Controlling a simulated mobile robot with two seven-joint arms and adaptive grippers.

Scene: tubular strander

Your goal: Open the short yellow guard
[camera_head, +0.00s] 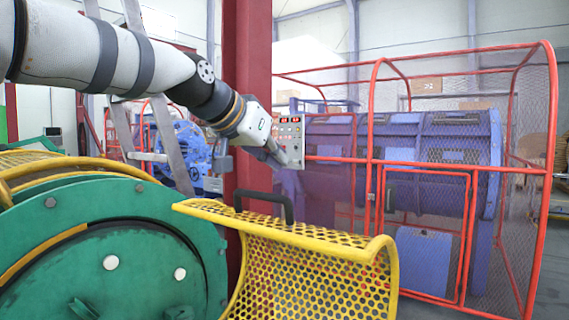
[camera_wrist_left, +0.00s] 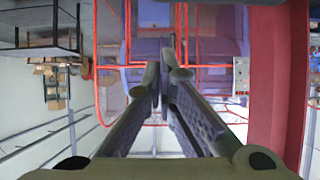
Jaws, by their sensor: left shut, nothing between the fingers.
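The short yellow guard (camera_head: 310,265) is a curved, perforated yellow panel at the bottom middle of the head view, beside the green machine housing. A dark handle (camera_head: 267,203) stands on its upper edge. My left gripper (camera_head: 288,160) is above and behind the handle in the picture, apart from it. Its fingers are shut with nothing between them, and they also show in the left wrist view (camera_wrist_left: 166,65). The guard does not show in the left wrist view. My right gripper is in neither view.
The green housing (camera_head: 110,260) fills the lower left, with another yellow guard (camera_head: 75,168) over it. A red column (camera_head: 249,80) stands behind my left arm. A control panel (camera_head: 289,130) and a red mesh cage (camera_head: 460,170) around a blue drum (camera_head: 410,145) stand farther back.

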